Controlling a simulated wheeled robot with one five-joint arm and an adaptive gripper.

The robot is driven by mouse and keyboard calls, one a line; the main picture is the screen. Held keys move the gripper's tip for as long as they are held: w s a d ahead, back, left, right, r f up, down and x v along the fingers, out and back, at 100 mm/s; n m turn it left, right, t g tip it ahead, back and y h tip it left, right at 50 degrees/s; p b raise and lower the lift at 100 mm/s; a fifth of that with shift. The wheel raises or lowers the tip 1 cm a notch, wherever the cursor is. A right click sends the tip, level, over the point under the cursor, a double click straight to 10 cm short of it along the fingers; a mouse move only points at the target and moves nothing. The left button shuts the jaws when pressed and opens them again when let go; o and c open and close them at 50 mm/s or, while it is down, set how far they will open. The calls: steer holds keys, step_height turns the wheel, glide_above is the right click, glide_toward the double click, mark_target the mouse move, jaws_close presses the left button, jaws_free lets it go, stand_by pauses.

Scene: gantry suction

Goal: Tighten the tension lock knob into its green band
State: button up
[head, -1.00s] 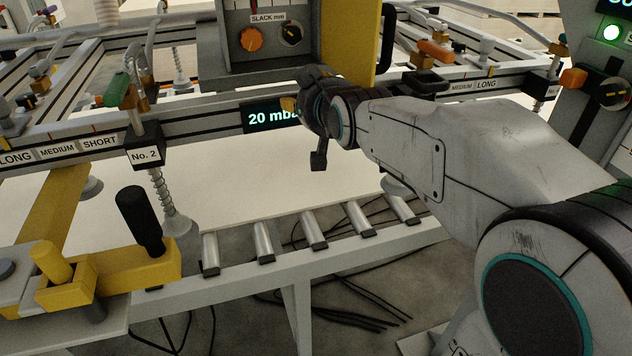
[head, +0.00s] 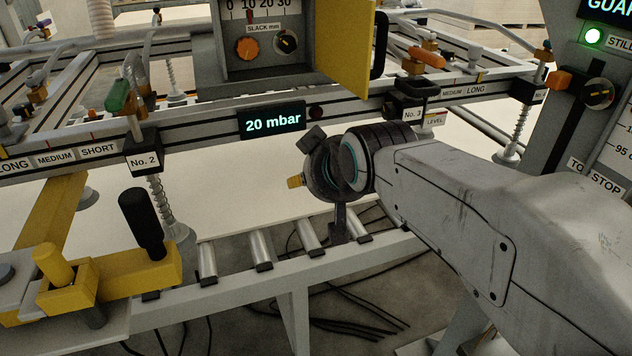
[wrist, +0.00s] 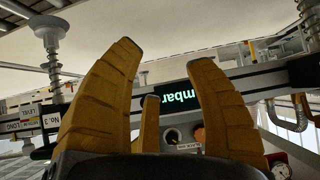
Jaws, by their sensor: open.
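A grey panel box (head: 232,75) with a SLACK mm label stands at the top middle of the head view. It carries an orange knob (head: 247,49) and a black knob (head: 286,42) with a pointer; I cannot read which one is the tension lock, and no green band is clear. A slack scale shows above them. My gripper (head: 296,181) is lower, below the 20 mbar display, apart from the panel.
An open yellow door (head: 345,45) with a black handle stands right of the panel. The 20 mbar display (head: 272,121) sits on the rail beneath. A yellow clamp with a black handle (head: 142,222) is at left. Rollers (head: 262,250) lie below; a control post (head: 590,120) stands right.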

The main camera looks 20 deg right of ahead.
steer(key=shift+s+f, duration=0.2)
steer(key=shift+s, duration=0.1)
stand_by(0.4)
